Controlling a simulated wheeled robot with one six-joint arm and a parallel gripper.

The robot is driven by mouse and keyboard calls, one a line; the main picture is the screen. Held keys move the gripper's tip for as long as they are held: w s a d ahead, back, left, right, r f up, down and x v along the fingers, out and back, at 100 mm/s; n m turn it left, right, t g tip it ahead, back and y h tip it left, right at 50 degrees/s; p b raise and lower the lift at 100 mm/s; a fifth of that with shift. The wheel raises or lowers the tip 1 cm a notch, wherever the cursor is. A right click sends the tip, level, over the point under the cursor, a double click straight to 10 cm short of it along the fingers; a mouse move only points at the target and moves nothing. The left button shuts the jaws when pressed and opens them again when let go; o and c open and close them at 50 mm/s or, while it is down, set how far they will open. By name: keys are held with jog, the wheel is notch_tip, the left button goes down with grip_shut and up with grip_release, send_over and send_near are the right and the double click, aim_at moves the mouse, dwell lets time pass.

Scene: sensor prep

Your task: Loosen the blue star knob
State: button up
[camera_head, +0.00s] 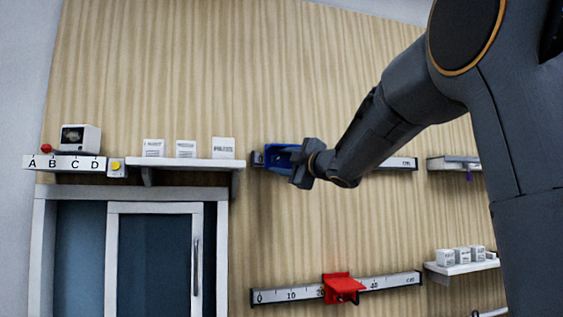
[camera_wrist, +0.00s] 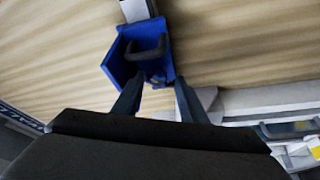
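A blue carriage (camera_head: 270,154) sits on the upper wall rail (camera_head: 402,163), partly hidden behind my gripper (camera_head: 297,160) in the head view. In the wrist view the blue carriage (camera_wrist: 122,68) lies just ahead of my gripper (camera_wrist: 158,84). It has a dark looped handle (camera_wrist: 148,48) on its face. A small dark shape at its lower edge, between my fingertips, may be the blue star knob, but its form is too small to tell. My two fingers stand apart, open, and I see nothing clamped between them. Whether they touch the carriage I cannot tell.
Below is a numbered rail (camera_head: 290,296) with a red carriage (camera_head: 338,286). A white shelf (camera_head: 190,163) with small boxes is to the left, above a cabinet with a glass door (camera_head: 152,262). Shelves with items (camera_head: 464,268) stand to the right. The wall between the rails is clear.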

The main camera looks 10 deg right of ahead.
jog(key=shift+r, duration=0.35)
jog(key=shift+m, duration=0.3)
